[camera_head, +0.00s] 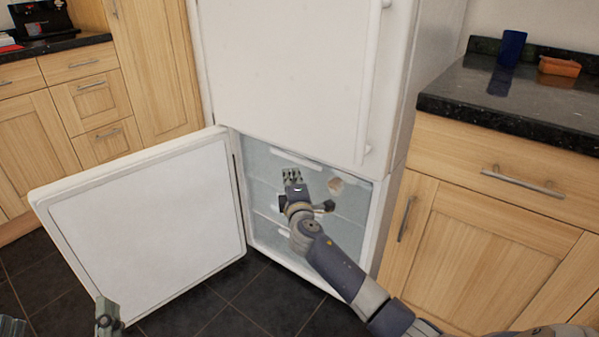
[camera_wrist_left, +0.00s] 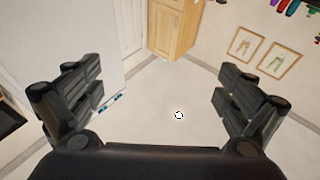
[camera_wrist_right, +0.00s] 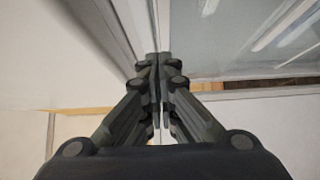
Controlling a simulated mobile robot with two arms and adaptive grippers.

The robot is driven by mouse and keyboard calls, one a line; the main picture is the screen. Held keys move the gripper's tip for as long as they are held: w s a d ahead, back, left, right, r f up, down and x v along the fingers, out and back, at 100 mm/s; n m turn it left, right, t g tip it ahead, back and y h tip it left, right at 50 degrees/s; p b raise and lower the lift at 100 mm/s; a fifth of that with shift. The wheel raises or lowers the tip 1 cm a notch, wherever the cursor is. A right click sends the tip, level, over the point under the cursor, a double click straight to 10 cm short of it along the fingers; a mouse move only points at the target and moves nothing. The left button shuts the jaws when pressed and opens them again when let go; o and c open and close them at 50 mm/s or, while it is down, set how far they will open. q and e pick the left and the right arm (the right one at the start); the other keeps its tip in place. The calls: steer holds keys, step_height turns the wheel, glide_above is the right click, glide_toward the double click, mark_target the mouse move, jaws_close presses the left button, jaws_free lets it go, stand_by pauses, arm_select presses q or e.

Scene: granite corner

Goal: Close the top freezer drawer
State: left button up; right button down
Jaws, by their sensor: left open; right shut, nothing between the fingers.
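The freezer compartment (camera_head: 378,215) is open below the shut upper fridge door (camera_head: 285,60). Inside are stacked clear drawers with pale handles; the top freezer drawer (camera_head: 262,163) is just under the upper door. I cannot tell how far it sticks out. My right gripper (camera_head: 292,177) is shut and empty, in front of the drawers, and its arm hides part of them. I cannot tell whether it touches a drawer. In the right wrist view the shut fingers (camera_wrist_right: 159,65) point at a pale edge beside a glassy panel. My left gripper (camera_wrist_left: 160,90) is open and empty, low at the head view's left.
The white freezer door (camera_head: 150,225) stands wide open to the left. Wooden cabinets flank the fridge; the right one (camera_head: 490,220) has a dark counter (camera_head: 520,100) holding a blue cup (camera_head: 512,47) and an orange block (camera_head: 559,67). Dark floor tiles (camera_head: 225,325) are clear below the door.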

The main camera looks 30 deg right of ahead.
mark_target(306, 163)
arm_select(q)
steer(key=s+r+t+h+b, duration=0.1)
steer(key=s+r+t, duration=0.2)
steer(key=r, duration=0.2)
steer(key=shift+t, duration=0.3)
arm_select(e)
steer(key=shift+w+d, duration=0.4)
steer(key=shift+d, duration=0.3)
steer(key=shift+w+d, duration=0.4)
steer(key=shift+d, duration=0.25)
steer(key=shift+w+d, duration=0.4)
steer(key=shift+d, duration=0.3)
arm_select(q)
steer(key=shift+r, duration=0.1)
